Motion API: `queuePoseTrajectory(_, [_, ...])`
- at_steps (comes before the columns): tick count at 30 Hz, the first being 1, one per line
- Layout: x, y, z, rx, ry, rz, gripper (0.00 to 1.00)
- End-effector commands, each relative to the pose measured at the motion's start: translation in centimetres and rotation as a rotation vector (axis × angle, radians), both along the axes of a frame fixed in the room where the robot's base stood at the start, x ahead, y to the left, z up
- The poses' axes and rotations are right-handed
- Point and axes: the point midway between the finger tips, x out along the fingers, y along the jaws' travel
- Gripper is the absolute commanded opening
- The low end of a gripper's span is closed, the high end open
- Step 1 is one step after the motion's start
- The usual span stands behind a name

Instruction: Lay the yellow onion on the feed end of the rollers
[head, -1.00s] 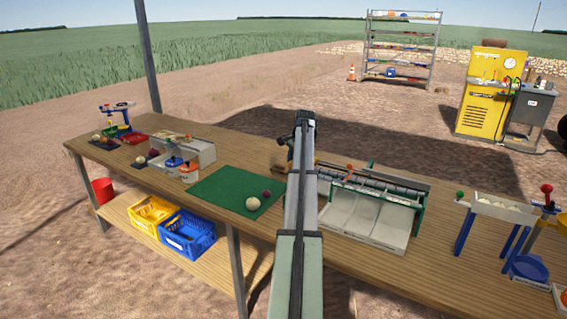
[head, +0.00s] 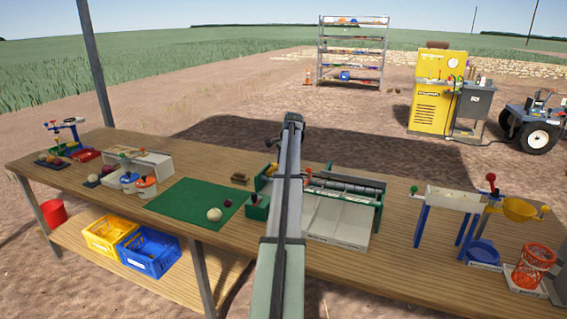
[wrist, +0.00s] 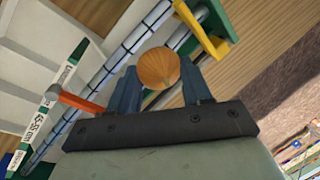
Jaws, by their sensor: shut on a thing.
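The yellow onion (wrist: 158,67) is between the two blue fingers of my gripper (wrist: 160,82) in the wrist view. My gripper is shut on it. Behind the onion in the wrist view run the grey rollers (wrist: 124,50), with a yellow and green end bracket (wrist: 205,36) just beyond it. I cannot tell whether the onion touches the rollers. In the head view the roller unit (head: 345,186) stands on the bench, its left part covered by my arm. My gripper and the held onion are hidden there.
An orange lever (wrist: 76,102) sticks out beside my gripper. A green mat (head: 185,203) with a pale onion (head: 214,214) and a purple onion (head: 228,202) lies left of the roller unit. A white trough stand (head: 452,197) is to the right. The bench front (head: 390,275) is clear.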

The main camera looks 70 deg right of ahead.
Motion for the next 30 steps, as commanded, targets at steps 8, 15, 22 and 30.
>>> queuePoseTrajectory(8, [0.0, 0.1, -2.1, 0.001, 0.0, 0.001, 0.18])
queuePoseTrajectory(15, [0.0, 0.1, -4.1, 0.002, 0.001, 0.001, 0.18])
queuePoseTrajectory(22, [0.0, 0.2, -5.7, 0.006, 0.004, 0.002, 0.18])
queuePoseTrajectory(30, [-0.1, 0.4, -6.0, 0.009, 0.009, 0.003, 0.18])
